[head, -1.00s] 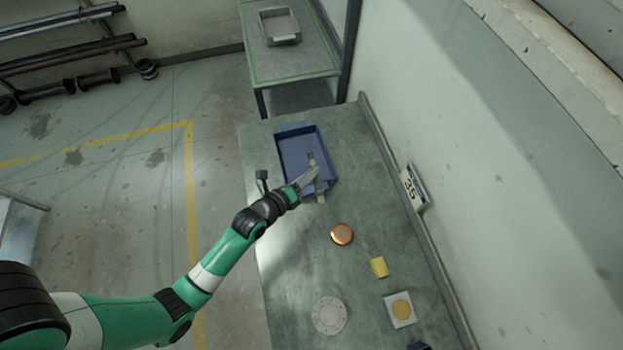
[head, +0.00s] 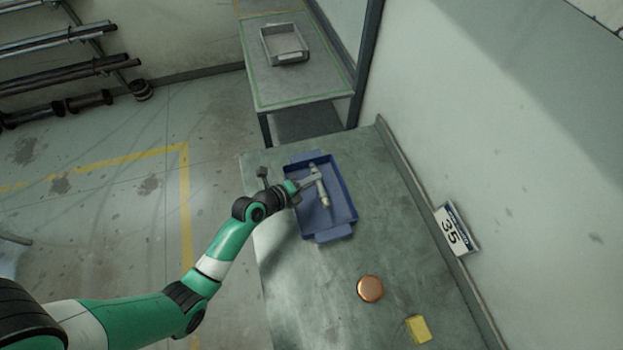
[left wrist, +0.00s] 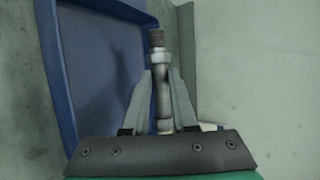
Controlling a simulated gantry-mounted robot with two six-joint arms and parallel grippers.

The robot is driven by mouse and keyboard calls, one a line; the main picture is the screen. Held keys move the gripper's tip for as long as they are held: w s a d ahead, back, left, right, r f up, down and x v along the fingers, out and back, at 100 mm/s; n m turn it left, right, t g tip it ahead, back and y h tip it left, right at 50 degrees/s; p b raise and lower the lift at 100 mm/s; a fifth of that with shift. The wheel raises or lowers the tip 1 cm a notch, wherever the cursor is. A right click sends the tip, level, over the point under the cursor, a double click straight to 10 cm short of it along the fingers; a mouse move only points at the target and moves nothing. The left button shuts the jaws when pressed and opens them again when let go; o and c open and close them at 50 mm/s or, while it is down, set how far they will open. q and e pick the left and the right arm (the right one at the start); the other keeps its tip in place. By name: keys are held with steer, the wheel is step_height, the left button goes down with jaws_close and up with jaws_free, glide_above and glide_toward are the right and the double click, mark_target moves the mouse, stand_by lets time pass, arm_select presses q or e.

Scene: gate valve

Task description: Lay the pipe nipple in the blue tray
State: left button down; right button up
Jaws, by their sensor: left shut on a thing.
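The pipe nipple (head: 324,192) is a slim grey metal piece with a threaded end. My left gripper (head: 317,177) is shut on it and holds it over the blue tray (head: 335,224). In the left wrist view, the pipe nipple (left wrist: 158,60) stands between the two fingers of my left gripper (left wrist: 160,98), its threaded end pointing away from the palm. The tray (left wrist: 108,58) shows there to the left, with its rim beside the nipple. I cannot tell the exact height of the nipple above the tray floor. My right gripper is not in view.
A copper-coloured disc (head: 370,288) and a yellow block (head: 417,328) lie on the green-grey bench (head: 300,290) in front of the tray. A second table (head: 300,85) behind carries a grey tray (head: 270,50). The wall with a "35" sign (head: 456,228) bounds the bench's right side.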

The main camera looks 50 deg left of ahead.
arm_select(q)
step_height(320, 180, down, 5)
steer(key=b, duration=0.3)
steer(key=shift+f, duration=0.1)
steer(key=c, duration=0.6)
jaws_free()
steer(key=shift+s+r, duration=0.2)
steer(key=shift+s, duration=0.1)
steer(key=p+v, duration=0.1)
steer(key=v, duration=1)
steer(key=shift+w, duration=0.1)
